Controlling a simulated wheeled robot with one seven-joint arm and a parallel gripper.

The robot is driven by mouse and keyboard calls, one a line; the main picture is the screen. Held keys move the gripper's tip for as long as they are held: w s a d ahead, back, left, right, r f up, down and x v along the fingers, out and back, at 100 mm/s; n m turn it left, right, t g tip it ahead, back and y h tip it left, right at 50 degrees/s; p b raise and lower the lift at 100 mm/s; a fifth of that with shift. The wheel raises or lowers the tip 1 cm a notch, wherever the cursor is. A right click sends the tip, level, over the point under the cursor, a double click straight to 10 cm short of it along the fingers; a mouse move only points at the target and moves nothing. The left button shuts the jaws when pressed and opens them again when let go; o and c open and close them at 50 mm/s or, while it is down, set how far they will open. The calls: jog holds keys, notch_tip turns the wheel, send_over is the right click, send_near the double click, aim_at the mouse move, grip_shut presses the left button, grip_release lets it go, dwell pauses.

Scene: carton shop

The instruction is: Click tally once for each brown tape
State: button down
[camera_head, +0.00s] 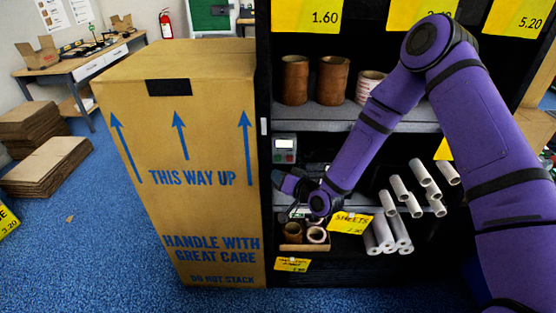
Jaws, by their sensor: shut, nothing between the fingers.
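The tally (285,148), a small grey box with a pale display and a red spot, stands on the middle shelf at its left end. My gripper (280,180) is shut and empty, just below and in front of the tally, apart from it in the picture. Two brown tape stacks (295,80) (332,80) stand on the upper shelf. A pale roll with reddish bands (370,86) stands to their right, partly behind my arm. A small open box (290,246) on the lower shelf holds a brown roll (292,232) and a roll with a pale core (316,235).
A tall carton (180,210) stands directly left of the shelving (330,118). White tubes (420,172) lie at the right, with more lower down (385,235). Yellow price tags (350,222) hang on the shelf edges. Flat cardboard stacks (45,165) lie on the blue floor at left.

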jog(key=shift+w+d, duration=0.1)
jog(key=shift+w, duration=1.7)
jog(key=shift+w, duration=0.15)
dwell(0.6)
jog(key=shift+w, duration=0.25)
jog(key=shift+w, duration=0.45)
dwell(0.8)
dwell(0.4)
jog(key=shift+s, duration=0.85)
jog(key=shift+s, duration=0.1)
jog(key=shift+s, duration=2.4)
